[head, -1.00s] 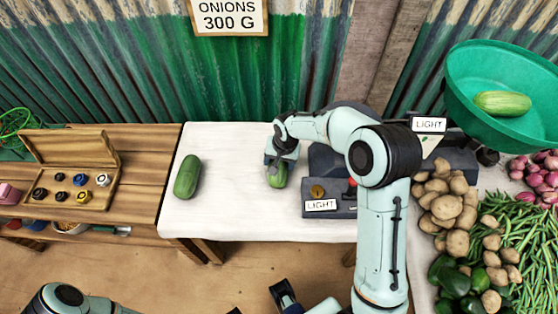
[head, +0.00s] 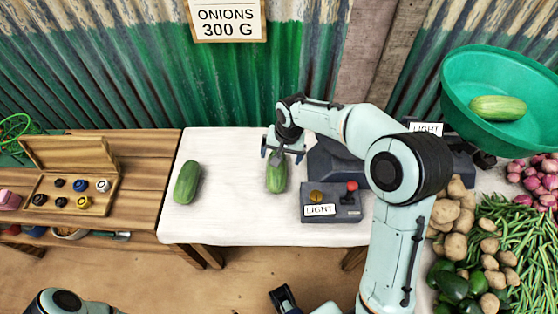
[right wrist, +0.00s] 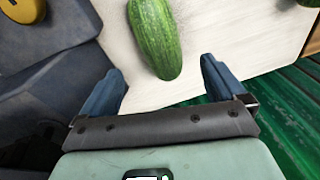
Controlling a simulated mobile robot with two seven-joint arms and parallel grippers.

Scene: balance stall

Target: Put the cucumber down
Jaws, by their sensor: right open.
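A green cucumber (head: 276,178) lies on the white cloth, left of the small grey control box. My right gripper (head: 283,156) is just above its far end, open, with no grip on it. In the right wrist view the cucumber (right wrist: 154,38) lies on the cloth, its near end between and beyond the open fingertips of my right gripper (right wrist: 160,66). A second cucumber (head: 187,182) lies to the left on the cloth. A third (head: 497,107) is in the green bowl (head: 470,75). A part that may be my left gripper (head: 285,298) shows at the bottom edge, its jaws unclear.
The control box (head: 345,205) has a yellow knob, a red button and a LIGHT label. The white cloth (head: 230,215) is clear between the two cucumbers. Potatoes (head: 455,215), beans and onions lie at the right. A wooden box (head: 70,165) stands at the left.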

